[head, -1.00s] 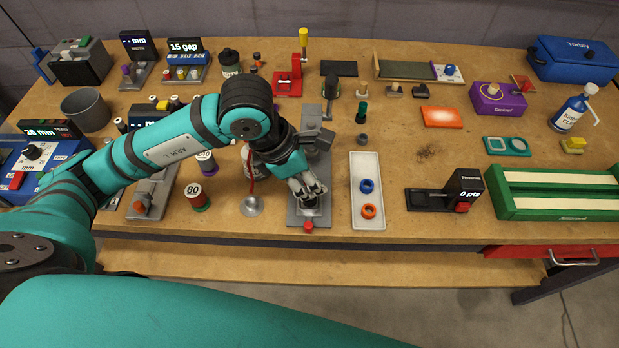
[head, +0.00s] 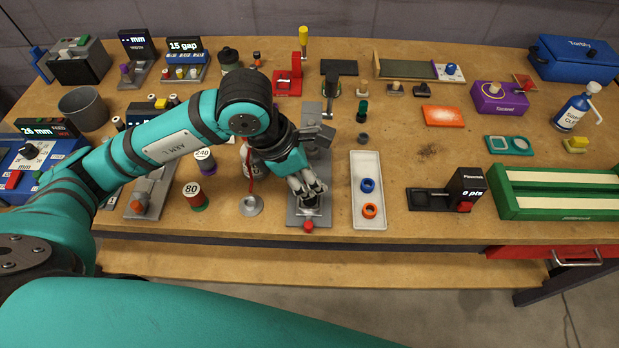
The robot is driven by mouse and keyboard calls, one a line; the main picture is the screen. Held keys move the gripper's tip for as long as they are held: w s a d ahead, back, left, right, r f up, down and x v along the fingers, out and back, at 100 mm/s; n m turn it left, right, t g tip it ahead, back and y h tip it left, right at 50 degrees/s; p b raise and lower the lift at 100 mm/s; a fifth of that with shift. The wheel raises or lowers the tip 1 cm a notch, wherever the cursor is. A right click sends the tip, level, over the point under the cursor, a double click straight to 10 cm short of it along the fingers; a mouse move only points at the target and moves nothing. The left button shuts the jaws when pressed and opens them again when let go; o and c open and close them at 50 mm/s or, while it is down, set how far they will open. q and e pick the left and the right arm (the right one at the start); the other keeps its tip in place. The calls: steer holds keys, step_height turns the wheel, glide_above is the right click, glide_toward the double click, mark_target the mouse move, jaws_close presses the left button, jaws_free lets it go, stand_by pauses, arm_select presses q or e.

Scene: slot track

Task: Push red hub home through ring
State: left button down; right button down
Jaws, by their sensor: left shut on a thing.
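My left gripper (head: 310,198) is over a grey metal fixture (head: 296,216) near the front edge of the bench. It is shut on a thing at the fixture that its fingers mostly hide. A red knob (head: 308,226) shows at the front end of the fixture, just below the fingertips. Whether this is the red hub, I cannot tell. My right gripper is not in view.
A spool marked 80 (head: 194,196) and a small metal stand (head: 251,205) are left of the fixture. A black device reading 0 pts (head: 466,190) and a green tray (head: 556,213) are to the right.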

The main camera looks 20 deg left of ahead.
arm_select(q)
steer(key=shift+b, duration=0.3)
stand_by(0.6)
steer(key=shift+f+b, duration=1.6)
steer(key=shift+b, duration=0.25)
steer(key=c, duration=1.1)
jaws_free()
steer(key=shift+c, duration=0.2)
steer(key=shift+r, duration=0.15)
steer(key=v, duration=1.1)
steer(key=shift+a+r, duration=0.2)
steer(key=shift+r, duration=0.15)
steer(key=shift+c, duration=0.3)
